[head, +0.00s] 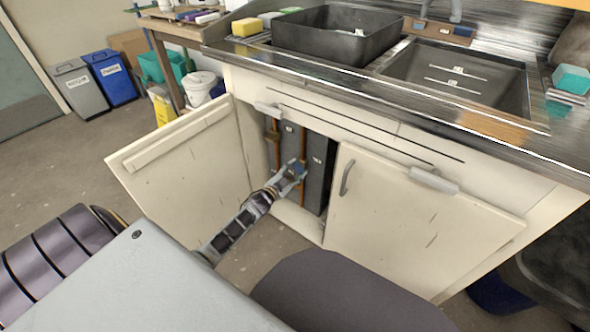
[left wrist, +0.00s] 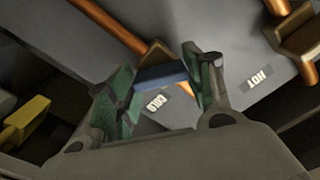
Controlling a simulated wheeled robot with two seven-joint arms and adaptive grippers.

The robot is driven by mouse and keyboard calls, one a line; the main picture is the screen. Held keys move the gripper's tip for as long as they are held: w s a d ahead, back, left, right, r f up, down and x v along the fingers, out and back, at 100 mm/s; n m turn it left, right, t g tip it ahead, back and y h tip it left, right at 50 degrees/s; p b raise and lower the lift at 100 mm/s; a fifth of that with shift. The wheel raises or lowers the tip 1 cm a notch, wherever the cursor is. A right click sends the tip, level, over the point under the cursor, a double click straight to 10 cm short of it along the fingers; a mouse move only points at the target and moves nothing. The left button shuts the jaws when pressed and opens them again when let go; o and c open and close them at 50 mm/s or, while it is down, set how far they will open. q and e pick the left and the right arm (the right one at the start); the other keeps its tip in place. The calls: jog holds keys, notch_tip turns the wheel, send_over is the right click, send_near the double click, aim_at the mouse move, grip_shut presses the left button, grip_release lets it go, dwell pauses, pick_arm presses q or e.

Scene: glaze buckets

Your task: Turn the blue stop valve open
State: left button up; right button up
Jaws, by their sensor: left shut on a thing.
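The blue stop valve handle (left wrist: 160,76) lies between the two green-padded fingers of my left gripper (left wrist: 160,90) in the left wrist view. The gripper is shut on it. A copper pipe (left wrist: 108,25) runs up to the valve, and a white label lies just below the handle. In the head view my left gripper (head: 292,171) reaches into the open cupboard under the sink, at the right-hand copper pipe (head: 303,145). The handle is mostly hidden there by the fingers. My right gripper is not in view.
The cupboard's left door (head: 190,155) stands wide open beside my forearm. The right door (head: 400,215) covers the other half. A second copper pipe (head: 276,150) with a brass fitting is to the left. The brass fitting (left wrist: 300,28) by the HOT label (left wrist: 257,78) is near my fingers.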

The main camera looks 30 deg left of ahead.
pick_arm(q)
jog(key=m, duration=1.1)
jog(key=shift+f, duration=0.1)
jog(key=shift+m, duration=0.4)
jog(key=o, duration=1)
jog(key=shift+s+a, duration=0.15)
jog(key=shift+s, duration=1.85)
jog(key=shift+s+a, duration=0.15)
jog(key=shift+s, duration=1.85)
jog(key=shift+s+a, duration=0.15)
jog(key=shift+s, duration=1.85)
jog(key=shift+s+a, duration=0.1)
